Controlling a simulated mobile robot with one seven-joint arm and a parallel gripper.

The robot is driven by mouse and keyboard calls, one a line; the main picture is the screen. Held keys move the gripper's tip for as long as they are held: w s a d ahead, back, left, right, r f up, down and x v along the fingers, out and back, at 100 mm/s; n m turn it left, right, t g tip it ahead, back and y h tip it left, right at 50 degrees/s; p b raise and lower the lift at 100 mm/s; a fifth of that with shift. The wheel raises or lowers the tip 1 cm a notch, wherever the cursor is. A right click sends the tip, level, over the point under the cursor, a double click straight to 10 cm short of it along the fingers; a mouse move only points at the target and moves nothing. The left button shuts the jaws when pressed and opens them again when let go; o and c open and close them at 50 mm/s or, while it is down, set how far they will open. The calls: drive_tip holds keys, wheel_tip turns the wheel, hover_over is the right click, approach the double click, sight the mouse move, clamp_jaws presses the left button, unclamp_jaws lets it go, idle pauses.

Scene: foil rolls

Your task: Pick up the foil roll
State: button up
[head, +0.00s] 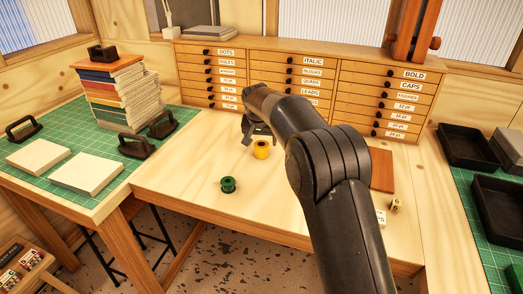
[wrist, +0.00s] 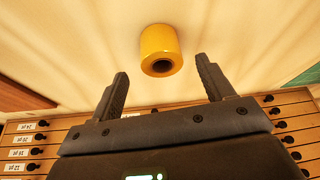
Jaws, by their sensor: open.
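A yellow foil roll (head: 261,149) lies on the light wooden table, just beside my gripper (head: 256,138) in the head view. In the wrist view the yellow roll (wrist: 161,50) is beyond the fingertips and roughly centred between them, with its dark core hole showing. My gripper (wrist: 161,76) is open, its two black fingers apart with nothing between them. A green foil roll (head: 228,185) stands on the table, nearer the front and left of the yellow one. My arm hides part of the table to the right.
A wooden drawer cabinet (head: 300,85) with labelled drawers runs along the back of the table. A green mat (head: 40,150) with books and blocks is left. Black trays (head: 465,148) are right. The table around the green roll is clear.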

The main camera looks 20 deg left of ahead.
sight(261, 146)
drive_tip(key=x, duration=0.5)
drive_tip(key=shift+s+f, duration=0.2)
drive_tip(key=shift+s, duration=0.05)
drive_tip(key=shift+c, duration=0.2)
drive_tip(key=c, duration=1.1)
